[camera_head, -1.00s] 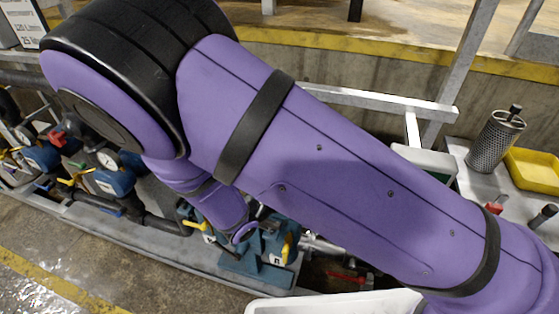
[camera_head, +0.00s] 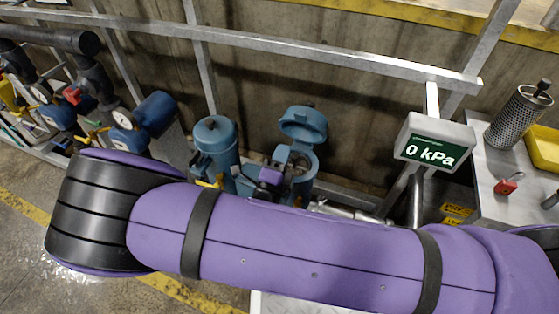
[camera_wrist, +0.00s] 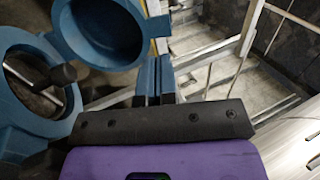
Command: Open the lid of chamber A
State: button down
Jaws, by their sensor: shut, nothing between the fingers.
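Two blue chambers stand by the wall in the head view. The left chamber (camera_head: 216,150) has its domed lid (camera_head: 214,127) down. The right chamber has its round lid (camera_head: 303,124) raised and tipped back. I see no readable letter to tell which is A. In the wrist view, an open round rim (camera_wrist: 14,128) is at the left, with a raised blue lid (camera_wrist: 100,32) above it and a black knob (camera_wrist: 63,75) at its edge. My gripper (camera_wrist: 160,74) is shut and empty, to the right of the rim and lid. In the head view my arm hides the chambers' lower parts.
A gauge display (camera_head: 435,145) reads 0 kPa at the right. A metal table (camera_head: 485,190) holds a mesh strainer (camera_head: 518,115), a yellow tray (camera_head: 544,148) and a red-handled item (camera_head: 508,184). Blue valves and pipes (camera_head: 150,112) line the left. A rail runs behind the chambers.

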aim_at(296, 116)
jog(key=x, duration=0.9)
jog(key=shift+w+d+r+g, duration=0.3)
jog(key=shift+w+r+g, duration=0.15)
jog(key=shift+w, duration=0.2)
jog(key=w+d+g, duration=0.1)
jog(key=w, duration=0.1)
jog(key=w+d+r+g+y, duration=0.1)
jog(key=w+g, duration=0.1)
jog(key=w, duration=0.1)
jog(key=w+d+g+y, duration=0.1)
jog(key=w+g, duration=0.1)
jog(key=w, duration=0.1)
jog(key=shift+r, duration=0.35)
jog(key=shift+x, duration=1.05)
jog(key=shift+a+r, duration=0.1)
jog(key=shift+a, duration=0.05)
